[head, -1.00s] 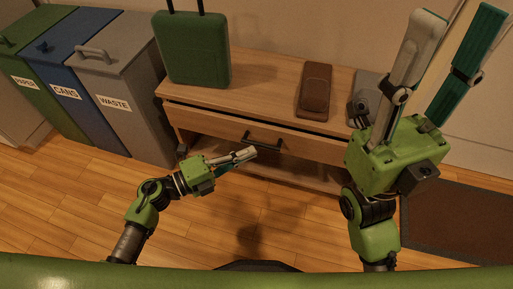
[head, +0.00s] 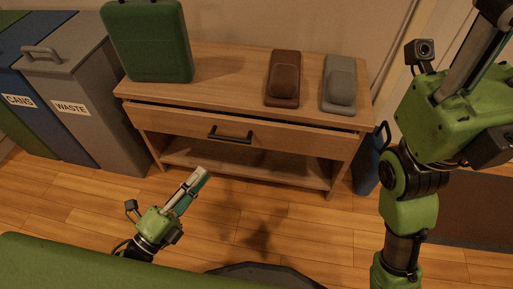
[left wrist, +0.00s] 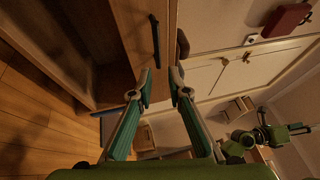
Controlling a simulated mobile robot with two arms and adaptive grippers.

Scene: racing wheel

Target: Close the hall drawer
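The drawer (head: 262,134) in the wooden hall bench is slightly open, with a dark gap along its top edge. Its black bar handle (head: 229,136) also shows in the left wrist view (left wrist: 155,42). My left gripper (head: 200,174) is low in front of the bench, apart from the drawer front. In the left wrist view its two fingers (left wrist: 160,75) are spread with nothing between them. My right gripper (head: 490,50) is raised at the right, its fingers spread and its tips cut off by the picture edge.
On the bench top (head: 225,75) stand a green case (head: 147,42), a brown item (head: 284,78) and a grey item (head: 340,84). A grey waste bin (head: 75,90) is at the left, a blue object (head: 370,165) at the right.

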